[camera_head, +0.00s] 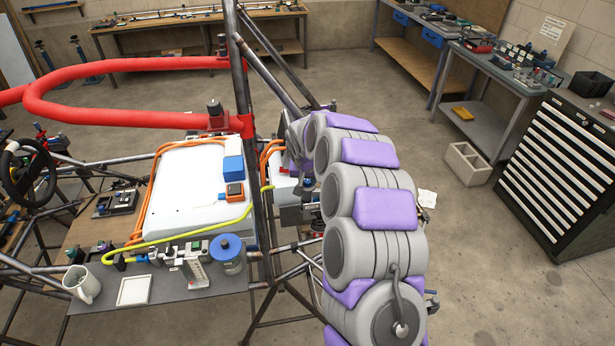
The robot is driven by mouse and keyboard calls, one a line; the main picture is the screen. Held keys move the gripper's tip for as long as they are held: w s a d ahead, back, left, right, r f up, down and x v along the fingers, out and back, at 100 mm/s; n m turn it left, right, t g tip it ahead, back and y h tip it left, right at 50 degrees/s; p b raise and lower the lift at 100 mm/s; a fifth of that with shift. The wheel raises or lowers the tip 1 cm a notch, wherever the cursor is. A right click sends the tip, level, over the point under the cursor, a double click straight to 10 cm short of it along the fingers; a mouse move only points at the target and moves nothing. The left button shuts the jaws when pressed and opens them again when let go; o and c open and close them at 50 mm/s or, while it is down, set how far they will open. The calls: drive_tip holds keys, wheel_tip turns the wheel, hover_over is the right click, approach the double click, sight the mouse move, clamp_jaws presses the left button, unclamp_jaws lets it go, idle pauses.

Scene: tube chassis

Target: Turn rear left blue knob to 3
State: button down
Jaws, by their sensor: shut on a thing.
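My grey arm with purple pads reaches from the lower right up and over to the chassis. Its end, my gripper (288,158), points down at the rear part of the chassis, just right of the upright dark tube. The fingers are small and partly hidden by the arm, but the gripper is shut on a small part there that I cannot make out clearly. Small dark and blue fittings (308,184) show close beside it. The rear left blue knob and its number marks cannot be told apart at this size.
A white box (187,202) with orange cables stands left of the upright tube (254,120). A blue-lidded canister (226,258), a mug (80,285) and a white tray (134,291) stand on the front shelf. Red tubes (130,118) cross behind.

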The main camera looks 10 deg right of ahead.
drive_tip(key=n+y+p, duration=0.1)
drive_tip(key=n+p, duration=0.2)
drive_tip(key=shift+d+r, duration=0.1)
drive_tip(key=shift+r, duration=0.05)
drive_tip(key=shift+n+y, duration=0.5)
drive_tip(key=shift+n, duration=0.5)
drive_tip(key=shift+n+y, duration=0.3)
drive_tip(key=shift+n, duration=0.5)
drive_tip(key=shift+d+f, duration=0.1)
drive_tip(key=shift+f, duration=0.1)
drive_tip(key=c, duration=0.9)
unclamp_jaws()
drive_tip(key=shift+r, duration=0.15)
drive_tip(key=v, duration=1.7)
drive_tip(key=shift+w, duration=0.15)
